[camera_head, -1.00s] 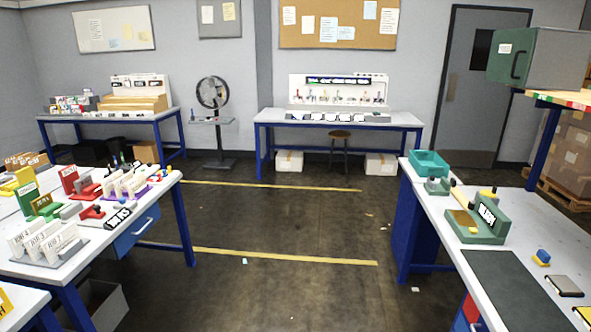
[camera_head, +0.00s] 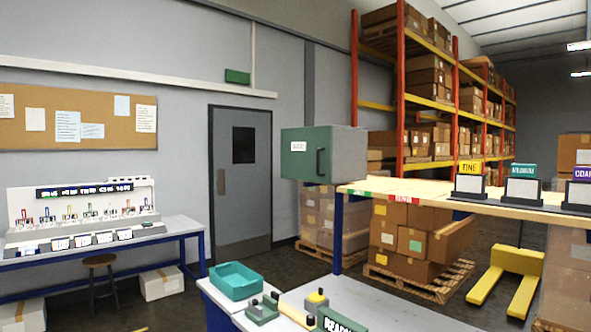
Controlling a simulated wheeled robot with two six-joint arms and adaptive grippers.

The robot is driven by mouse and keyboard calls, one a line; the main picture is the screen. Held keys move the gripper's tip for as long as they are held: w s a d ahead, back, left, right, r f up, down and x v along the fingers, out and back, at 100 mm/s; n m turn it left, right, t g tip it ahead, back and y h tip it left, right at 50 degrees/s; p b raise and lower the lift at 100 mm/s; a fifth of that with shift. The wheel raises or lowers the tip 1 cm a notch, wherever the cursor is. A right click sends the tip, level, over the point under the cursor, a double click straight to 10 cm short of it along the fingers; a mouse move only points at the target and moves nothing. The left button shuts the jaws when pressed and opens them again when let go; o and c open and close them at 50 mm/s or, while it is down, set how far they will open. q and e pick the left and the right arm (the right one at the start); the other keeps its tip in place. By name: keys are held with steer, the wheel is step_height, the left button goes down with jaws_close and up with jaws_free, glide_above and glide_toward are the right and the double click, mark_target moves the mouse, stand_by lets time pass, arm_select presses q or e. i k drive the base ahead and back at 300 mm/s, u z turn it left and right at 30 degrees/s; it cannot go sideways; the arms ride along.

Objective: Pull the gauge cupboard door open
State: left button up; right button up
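The gauge cupboard (camera_head: 347,152) is a small grey-green box at the left end of a raised wooden shelf. Its green door (camera_head: 304,160) faces me and looks shut. The door has a white label (camera_head: 298,146), too small to read surely, and a dark vertical handle (camera_head: 320,162) near its right edge. Neither of my grippers is in view.
The shelf (camera_head: 400,186) carries stands labelled FINE (camera_head: 469,180) and MEDIUM (camera_head: 523,186) to the right. Boxes on pallets (camera_head: 415,240) and a yellow pallet jack (camera_head: 510,270) stand behind.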

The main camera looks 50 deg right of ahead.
mark_target(305, 151)
steer(key=z, duration=0.35)
steer(key=i, duration=1.05)
steer(key=z, duration=1.45)
steer(key=i, duration=0.85)
steer(key=z, duration=1)
